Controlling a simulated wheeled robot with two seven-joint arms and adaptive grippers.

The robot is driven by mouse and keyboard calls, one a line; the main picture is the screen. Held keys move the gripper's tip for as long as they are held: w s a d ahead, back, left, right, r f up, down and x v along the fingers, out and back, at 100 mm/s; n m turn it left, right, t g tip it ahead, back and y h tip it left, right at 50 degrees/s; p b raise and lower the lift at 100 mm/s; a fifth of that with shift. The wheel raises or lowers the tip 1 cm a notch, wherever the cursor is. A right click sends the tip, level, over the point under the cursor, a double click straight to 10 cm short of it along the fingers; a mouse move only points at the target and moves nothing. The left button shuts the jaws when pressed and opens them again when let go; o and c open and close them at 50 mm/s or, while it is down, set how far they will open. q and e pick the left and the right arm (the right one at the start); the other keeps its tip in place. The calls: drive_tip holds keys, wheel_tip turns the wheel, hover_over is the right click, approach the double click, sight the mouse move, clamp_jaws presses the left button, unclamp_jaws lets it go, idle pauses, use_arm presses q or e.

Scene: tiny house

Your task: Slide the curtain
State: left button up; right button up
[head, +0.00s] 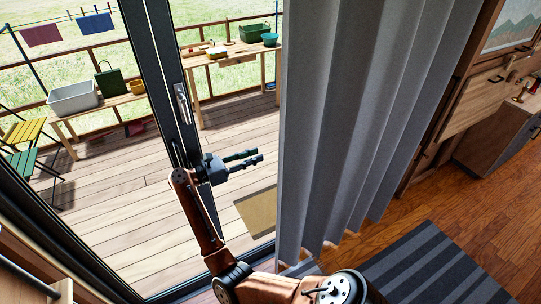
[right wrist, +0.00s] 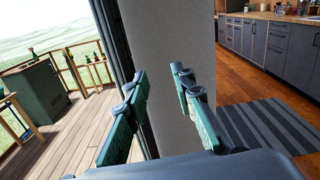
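The grey pleated curtain (head: 345,110) hangs at the right side of the glass door opening in the head view, its folds reaching down near the floor. My right gripper (head: 259,155) is left of the curtain's left edge, with its green fingers pointing at it. A small gap shows between fingertips and cloth in the head view. In the right wrist view the fingers (right wrist: 160,76) are spread, with the curtain (right wrist: 168,42) behind and between them. Nothing is visibly held. My left gripper is not in view.
A dark door frame with a handle (head: 182,103) stands just behind my right gripper. Outside is a wooden deck (head: 120,195) with tables and chairs. A striped rug (head: 425,265) lies on the floor at right; kitchen cabinets (right wrist: 270,45) stand beyond the curtain.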

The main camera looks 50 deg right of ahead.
sight(272, 150)
drive_tip(key=shift+m, duration=0.4)
drive_tip(key=p+x, duration=0.1)
drive_tip(key=x, duration=0.6)
drive_tip(key=shift+s+d+f, duration=0.1)
drive_tip(key=shift+s+d, duration=0.05)
drive_tip(key=shift+d, duration=0.2)
drive_tip(key=shift+c, duration=0.4)
clamp_jaws()
